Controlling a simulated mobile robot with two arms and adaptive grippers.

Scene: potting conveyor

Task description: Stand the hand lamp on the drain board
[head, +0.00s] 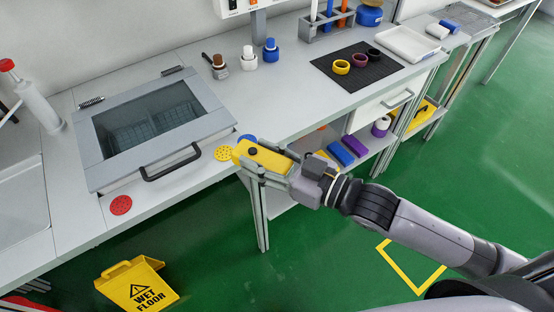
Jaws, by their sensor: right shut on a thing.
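My right gripper (262,168) is shut on a yellow block-shaped thing with a black knob, which looks like the hand lamp (270,156). It holds the lamp near the front edge of the grey counter, right of the glass-lidded box. The fingers hide part of the lamp, and I cannot tell whether it touches the counter. A pale recessed board (22,205) at the left edge may be the drain board; it is cut off by the picture edge. My left gripper is not in view.
The glass-lidded box (95,150) has a black front handle (170,165). Red (120,205), yellow (223,154) and blue discs lie along the front edge. A dark mat (345,80) holds several rings; a white tray (405,43) is behind. A yellow wet-floor sign (138,286) stands below.

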